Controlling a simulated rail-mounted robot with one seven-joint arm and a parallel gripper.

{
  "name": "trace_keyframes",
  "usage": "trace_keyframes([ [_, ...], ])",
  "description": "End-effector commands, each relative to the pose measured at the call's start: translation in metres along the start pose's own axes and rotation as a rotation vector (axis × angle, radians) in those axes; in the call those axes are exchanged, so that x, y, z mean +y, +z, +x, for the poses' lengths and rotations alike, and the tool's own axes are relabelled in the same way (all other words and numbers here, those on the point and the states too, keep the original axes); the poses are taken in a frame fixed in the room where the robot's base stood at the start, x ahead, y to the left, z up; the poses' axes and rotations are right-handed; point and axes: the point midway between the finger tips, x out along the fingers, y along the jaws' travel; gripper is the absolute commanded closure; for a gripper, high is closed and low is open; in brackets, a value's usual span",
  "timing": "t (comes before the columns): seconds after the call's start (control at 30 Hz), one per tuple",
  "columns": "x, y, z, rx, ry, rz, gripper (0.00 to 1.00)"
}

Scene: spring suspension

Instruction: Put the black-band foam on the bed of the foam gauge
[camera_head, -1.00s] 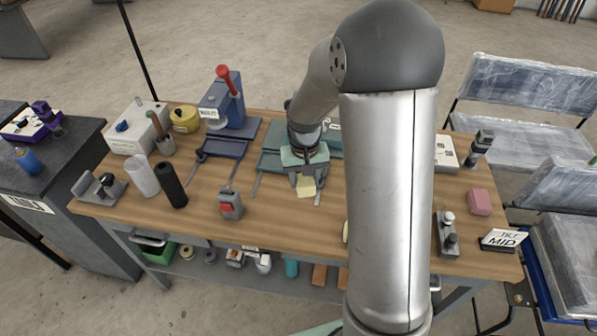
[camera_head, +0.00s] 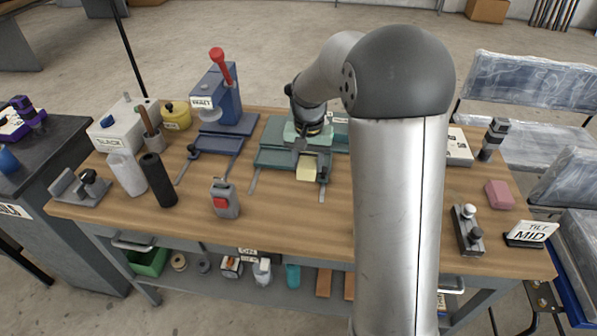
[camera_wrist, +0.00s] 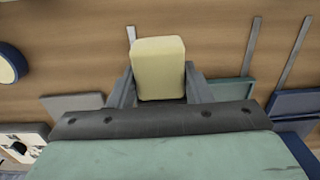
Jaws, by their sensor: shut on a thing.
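My gripper (camera_head: 308,166) is shut on a pale yellow foam block (camera_head: 307,173), over the front part of a green plate-like fixture (camera_head: 271,157). The wrist view shows the foam (camera_wrist: 158,66) between the two fingers of my gripper (camera_wrist: 158,88). No black band shows on its visible faces. I cannot tell whether the foam touches anything below. The blue press (camera_head: 226,100) with a red handle stands left of my gripper on a blue base. Its label is too small to read surely, and I cannot tell which fixture is the foam gauge.
A grey box with a red button (camera_head: 225,199) stands at the front. Black (camera_head: 159,180) and white (camera_head: 127,174) cylinders stand left. My arm hides part of the table (camera_head: 281,220).

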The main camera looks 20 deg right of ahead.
Motion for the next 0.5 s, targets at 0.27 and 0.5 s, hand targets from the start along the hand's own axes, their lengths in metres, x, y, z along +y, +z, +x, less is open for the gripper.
trace_keyframes([
  [0.27,-0.022,-0.022,0.04,-0.002,0.002,-0.001,0.77],
  [0.5,-0.027,-0.028,0.058,-0.003,0.002,-0.001,0.77],
])
